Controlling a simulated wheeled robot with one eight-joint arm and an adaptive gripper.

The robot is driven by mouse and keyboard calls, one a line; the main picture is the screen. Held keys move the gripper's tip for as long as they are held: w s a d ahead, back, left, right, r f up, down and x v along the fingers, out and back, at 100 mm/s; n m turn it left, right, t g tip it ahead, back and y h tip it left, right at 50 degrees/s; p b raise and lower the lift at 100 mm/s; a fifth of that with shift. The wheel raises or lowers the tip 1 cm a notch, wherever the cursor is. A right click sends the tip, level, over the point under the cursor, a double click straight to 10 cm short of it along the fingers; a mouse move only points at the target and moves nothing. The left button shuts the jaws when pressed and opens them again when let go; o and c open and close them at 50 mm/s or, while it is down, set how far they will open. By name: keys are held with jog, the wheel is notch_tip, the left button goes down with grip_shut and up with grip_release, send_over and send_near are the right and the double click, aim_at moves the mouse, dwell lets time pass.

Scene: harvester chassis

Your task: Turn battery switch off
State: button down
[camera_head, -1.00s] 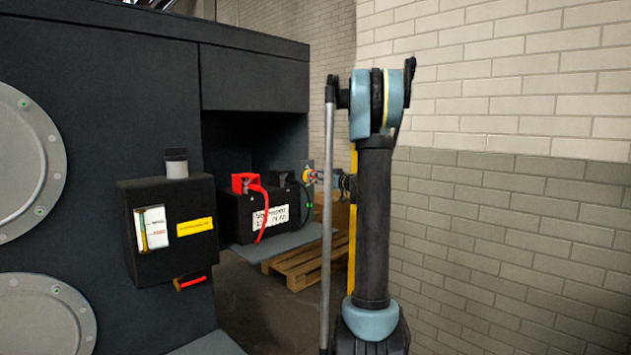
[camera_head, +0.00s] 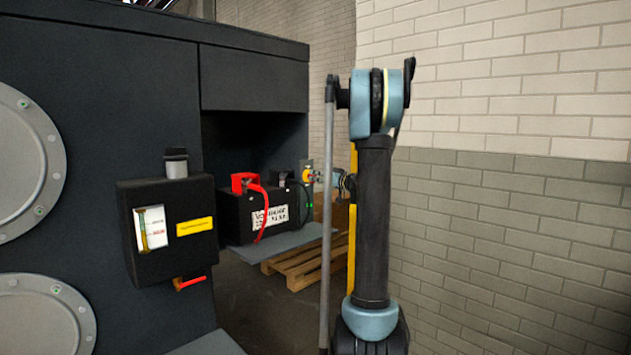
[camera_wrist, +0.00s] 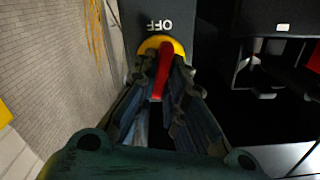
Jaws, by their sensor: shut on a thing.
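The battery switch has a red handle (camera_wrist: 163,70) on a yellow round base (camera_wrist: 150,44), beside an upside-down OFF label (camera_wrist: 159,24) in the wrist view. The handle points nearly in line with the label, slightly tilted. My gripper (camera_wrist: 164,75) is shut on the red handle, one finger on each side. In the head view the switch (camera_head: 307,174) is small, at the right end of the battery bay, with my gripper against it from the right. The fingers hide part of the handle, and fine detail there is too small to tell.
A black battery (camera_head: 238,215) with red and dark cables sits on a grey shelf (camera_head: 285,245) left of the switch. A black box (camera_head: 150,265) with a gauge is on the chassis wall. A wooden pallet (camera_head: 305,268) lies behind. A brick wall (camera_head: 520,210) stands at the right.

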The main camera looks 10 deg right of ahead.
jog(key=shift+w+d+f+m, duration=0.1)
jog(key=shift+f+m, duration=0.05)
jog(key=shift+m, duration=3.5)
jog(key=shift+w+d+f+m, duration=0.1)
jog(key=shift+f+m, duration=0.05)
jog(key=shift+m, duration=3.5)
jog(key=c, duration=1.6)
grip_release()
jog(key=shift+c, duration=0.2)
jog(key=v, duration=1.2)
